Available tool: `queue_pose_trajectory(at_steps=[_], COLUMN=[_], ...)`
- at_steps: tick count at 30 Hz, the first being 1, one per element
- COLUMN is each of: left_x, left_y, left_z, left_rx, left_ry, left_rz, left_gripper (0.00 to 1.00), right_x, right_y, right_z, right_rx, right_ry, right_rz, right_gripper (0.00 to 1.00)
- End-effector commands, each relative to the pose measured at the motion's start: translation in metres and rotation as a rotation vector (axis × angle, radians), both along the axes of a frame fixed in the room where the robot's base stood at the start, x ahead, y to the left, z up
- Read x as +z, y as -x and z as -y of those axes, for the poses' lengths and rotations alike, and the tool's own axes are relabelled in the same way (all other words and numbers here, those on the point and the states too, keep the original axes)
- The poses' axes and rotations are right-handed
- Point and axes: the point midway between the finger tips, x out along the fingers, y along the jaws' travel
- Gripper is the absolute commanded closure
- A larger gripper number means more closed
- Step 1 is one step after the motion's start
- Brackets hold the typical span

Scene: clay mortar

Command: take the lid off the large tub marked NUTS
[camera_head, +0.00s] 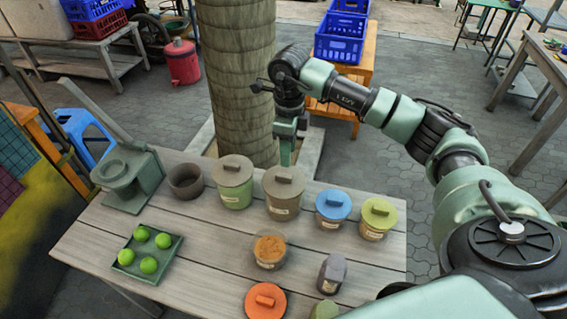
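Two large tubs stand side by side at the back of the wooden table: a green one (236,197) with a grey-brown lid (233,171), and a brown one (284,208) with a brown lid (284,182). Each lid has a bar handle. Both carry pale labels, too small to read, so I cannot tell which is marked NUTS. My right gripper (287,158) points down just behind and above the brown lid's handle, and looks apart from it. Whether its fingers are open or shut is unclear. My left gripper is out of view.
Smaller tubs with a blue lid (333,203) and a yellow-green lid (379,212) stand to the right. An open tub of brown contents (270,249), a grey container (332,273) and an orange lid (265,302) are in front. A tree trunk (238,80) rises close behind the table.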

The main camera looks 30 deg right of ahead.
Motion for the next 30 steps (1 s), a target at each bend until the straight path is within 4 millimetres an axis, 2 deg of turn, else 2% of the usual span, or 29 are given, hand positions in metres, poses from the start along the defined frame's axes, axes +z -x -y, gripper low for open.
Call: queue_pose_trajectory(at_steps=[9, 13, 15, 19, 25, 26, 30], left_x=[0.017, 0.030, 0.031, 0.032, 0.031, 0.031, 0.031], left_y=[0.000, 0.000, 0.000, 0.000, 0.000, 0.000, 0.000], left_z=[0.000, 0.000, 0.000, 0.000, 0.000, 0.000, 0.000], left_rx=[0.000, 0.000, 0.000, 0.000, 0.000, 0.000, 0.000], left_ry=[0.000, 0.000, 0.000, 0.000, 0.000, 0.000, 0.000], left_rz=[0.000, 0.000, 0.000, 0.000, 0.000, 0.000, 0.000], left_gripper=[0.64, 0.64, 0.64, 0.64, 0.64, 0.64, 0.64], right_x=[-0.033, -0.052, -0.064, -0.074, -0.075, -0.075, -0.075], right_y=[0.005, 0.010, 0.009, 0.009, 0.008, 0.008, 0.008], right_z=[-0.001, -0.004, -0.005, -0.004, -0.004, -0.004, -0.004], right_rx=[-0.001, -0.001, -0.001, 0.000, 0.000, 0.000, 0.000], right_ry=[0.003, 0.002, 0.000, 0.001, 0.001, 0.001, 0.001], right_rz=[-0.007, -0.006, -0.006, -0.003, -0.001, -0.001, -0.001], right_gripper=[0.60, 0.60, 0.60, 0.60, 0.60, 0.63, 1.00])
